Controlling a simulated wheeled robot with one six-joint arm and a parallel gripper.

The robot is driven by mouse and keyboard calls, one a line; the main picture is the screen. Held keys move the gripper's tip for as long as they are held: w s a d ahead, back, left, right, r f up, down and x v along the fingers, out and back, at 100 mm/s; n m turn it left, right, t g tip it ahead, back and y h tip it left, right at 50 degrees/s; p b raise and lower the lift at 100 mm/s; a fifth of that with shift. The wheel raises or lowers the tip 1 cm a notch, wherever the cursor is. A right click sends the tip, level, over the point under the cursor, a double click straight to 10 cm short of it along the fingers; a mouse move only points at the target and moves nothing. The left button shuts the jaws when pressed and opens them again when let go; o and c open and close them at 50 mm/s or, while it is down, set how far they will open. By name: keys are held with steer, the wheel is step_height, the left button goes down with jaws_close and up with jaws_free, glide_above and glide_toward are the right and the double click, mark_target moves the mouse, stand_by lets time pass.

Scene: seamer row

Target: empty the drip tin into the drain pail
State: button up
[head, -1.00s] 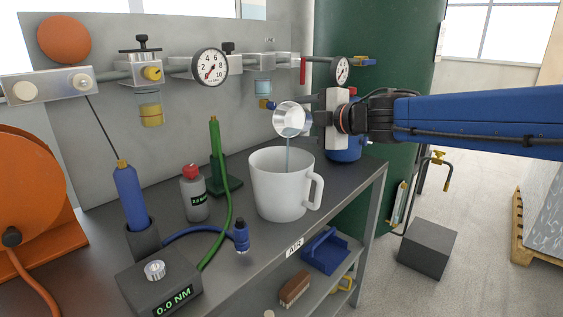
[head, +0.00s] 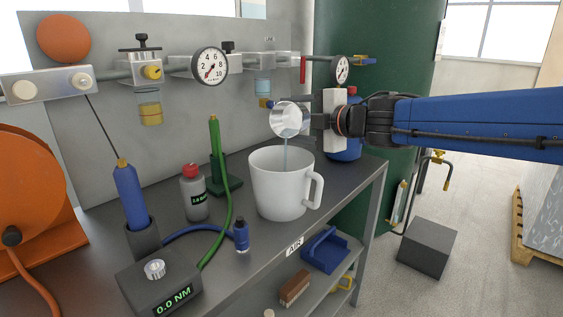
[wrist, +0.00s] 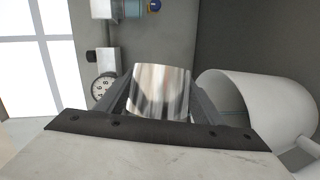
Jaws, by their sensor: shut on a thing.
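The drip tin (head: 287,119) is a small shiny metal cup, tipped over above the drain pail. A thin stream of bluish liquid (head: 287,150) runs from its rim down into the pail. The drain pail (head: 278,188) is a white, mug-shaped vessel with a handle on its right, upright on the bench. My gripper (head: 308,118) is shut on the tin and holds it above the pail's opening, apart from the rim. In the wrist view the tin (wrist: 161,92) sits between both fingers, with the white pail (wrist: 262,108) to its right. The liquid level inside the pail is hidden.
A grey bottle with a red cap (head: 194,192) and a green stand (head: 222,165) are left of the pail. Gauges and pipework (head: 209,67) line the panel behind. A blue bottle (head: 345,145) stands behind my gripper. The bench (head: 340,190) is clear right of the pail.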

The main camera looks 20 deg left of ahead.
steer(key=shift+s+f+n+t+p, duration=0.35)
steer(key=shift+f+n+p, duration=0.15)
steer(key=shift+n, duration=0.3)
stand_by(0.7)
steer(key=shift+w+r+m, duration=0.35)
steer(key=shift+r+m, duration=0.15)
steer(key=shift+m, duration=0.3)
steer(key=shift+w+g, duration=0.2)
steer(key=shift+g, duration=0.35)
steer(key=shift+f, duration=0.1)
